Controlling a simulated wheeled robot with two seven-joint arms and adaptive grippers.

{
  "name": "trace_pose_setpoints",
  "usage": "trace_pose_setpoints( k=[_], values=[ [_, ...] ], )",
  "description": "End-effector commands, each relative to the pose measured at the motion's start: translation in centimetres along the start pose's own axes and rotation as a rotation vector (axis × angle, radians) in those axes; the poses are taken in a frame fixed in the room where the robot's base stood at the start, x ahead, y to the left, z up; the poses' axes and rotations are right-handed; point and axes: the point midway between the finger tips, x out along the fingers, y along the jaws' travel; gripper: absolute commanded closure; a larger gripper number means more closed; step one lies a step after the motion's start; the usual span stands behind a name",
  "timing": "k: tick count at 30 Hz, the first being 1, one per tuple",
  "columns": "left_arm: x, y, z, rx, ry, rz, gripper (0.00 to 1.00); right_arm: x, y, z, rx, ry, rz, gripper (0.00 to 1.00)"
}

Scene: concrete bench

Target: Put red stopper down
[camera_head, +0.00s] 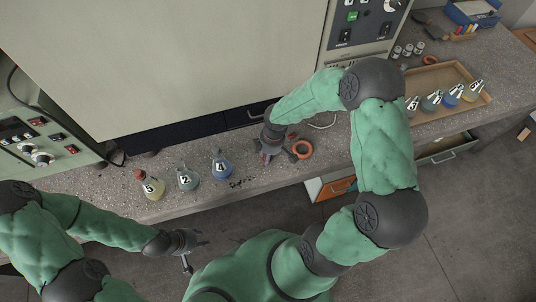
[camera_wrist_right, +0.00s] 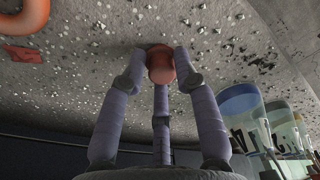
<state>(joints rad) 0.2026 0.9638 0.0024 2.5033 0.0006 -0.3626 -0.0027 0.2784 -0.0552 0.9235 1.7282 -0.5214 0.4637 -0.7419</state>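A red stopper (camera_wrist_right: 160,64) sits between the fingertips of my right gripper (camera_wrist_right: 160,72) in the right wrist view. The fingers close in on its sides, and its far end is at or very near the bench surface; I cannot tell whether it touches. In the head view my right gripper (camera_head: 270,155) is low over the bench beside an orange ring (camera_head: 303,149), and the stopper is hard to make out there. My left gripper (camera_head: 188,243) is off the front of the bench, fingers spread and empty.
Three numbered flasks stand left of my right gripper: a yellow one (camera_head: 152,189) with a red stopper, a grey one (camera_head: 188,180) and a blue one (camera_head: 221,168). A wooden tray (camera_head: 450,72) at right holds several flasks. A big cabinet (camera_head: 170,60) closes off the back.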

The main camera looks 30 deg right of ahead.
Motion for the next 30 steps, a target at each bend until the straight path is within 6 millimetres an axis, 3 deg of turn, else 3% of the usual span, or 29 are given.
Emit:
trace_pose_setpoints(
  k=[14, 30],
  values=[
    [-0.4, 0.1, 0.0, 0.000, 0.000, 0.000, 0.60, -0.5, 0.0, -0.1, 0.000, 0.000, -0.001, 0.50],
    [-4.2, 1.5, 0.1, 0.000, 0.000, 0.000, 0.60, -10.3, 0.0, -0.1, 0.000, 0.001, 0.002, 0.50]
  ],
)
